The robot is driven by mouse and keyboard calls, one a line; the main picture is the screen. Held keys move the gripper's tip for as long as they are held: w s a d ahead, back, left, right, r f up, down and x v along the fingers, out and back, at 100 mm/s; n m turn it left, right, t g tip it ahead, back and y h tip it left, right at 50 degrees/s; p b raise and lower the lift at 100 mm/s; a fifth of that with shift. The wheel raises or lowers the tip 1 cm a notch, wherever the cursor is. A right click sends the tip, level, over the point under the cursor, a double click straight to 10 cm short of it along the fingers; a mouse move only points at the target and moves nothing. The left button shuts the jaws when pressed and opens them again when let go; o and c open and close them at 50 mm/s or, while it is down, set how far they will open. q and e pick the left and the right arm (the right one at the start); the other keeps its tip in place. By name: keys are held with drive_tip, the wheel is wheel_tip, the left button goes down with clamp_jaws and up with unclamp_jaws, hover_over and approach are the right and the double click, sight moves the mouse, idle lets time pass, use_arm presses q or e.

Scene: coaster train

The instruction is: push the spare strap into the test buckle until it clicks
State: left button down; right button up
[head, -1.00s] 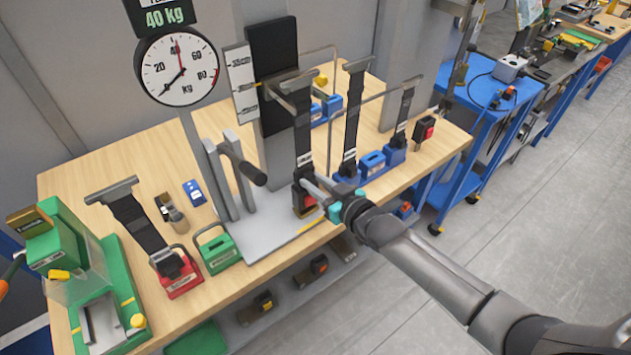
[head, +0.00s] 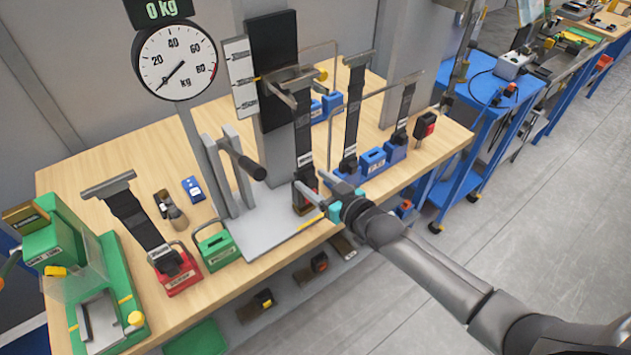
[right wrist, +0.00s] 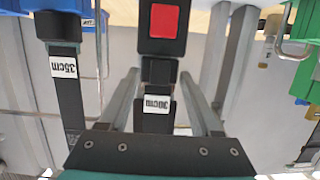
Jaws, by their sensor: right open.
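The test buckle, dark with a red button (right wrist: 163,20), stands at the front of the grey test stand; in the head view my fingers partly cover it (head: 303,206). A dark strap (head: 303,130) hangs upright above it from a crossbar. I take this as the spare strap; its "30cm" label (right wrist: 156,104) shows in the right wrist view. Its lower end meets the buckle; I cannot tell whether it is latched. My right gripper (head: 310,180) is open, its fingers (right wrist: 157,74) on either side of the strap just by the buckle. My left gripper is out of view.
The round gauge (head: 177,62) reads 0 kg. A lever (head: 242,160) stands left of the strap. Blue blocks (head: 374,162) with more straps are to the right. A red buckle with a strap (head: 180,275) and a green block (head: 218,249) are at left.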

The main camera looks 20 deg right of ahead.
drive_tip(key=shift+s, duration=0.15)
drive_tip(key=p+v, duration=0.1)
drive_tip(key=v, duration=1.4)
drive_tip(key=shift+d, duration=0.1)
drive_tip(key=s+d+f+m+g+h+b, duration=0.1)
drive_tip(key=s+d+f+g+h+b, duration=0.15)
drive_tip(key=f, duration=0.85)
drive_tip(key=s+d+f+g+h+b, duration=0.1)
drive_tip(key=s+f+b, duration=0.25)
drive_tip(key=f, duration=0.85)
drive_tip(key=s+d+f+m+g+h+b, duration=0.15)
drive_tip(key=s+f, duration=0.25)
drive_tip(key=f, duration=0.7)
drive_tip(key=s+a+f+g+b, duration=0.3)
drive_tip(key=s+f+g, duration=0.1)
drive_tip(key=s+f, duration=0.6)
drive_tip(key=s+a+f+g+b, duration=0.3)
drive_tip(key=s+f+g+b, duration=0.1)
drive_tip(key=s+f, duration=0.6)
drive_tip(key=s+n, duration=0.1)
drive_tip(key=s, duration=0.2)
drive_tip(key=shift+f+b, duration=0.3)
drive_tip(key=shift+f, duration=0.1)
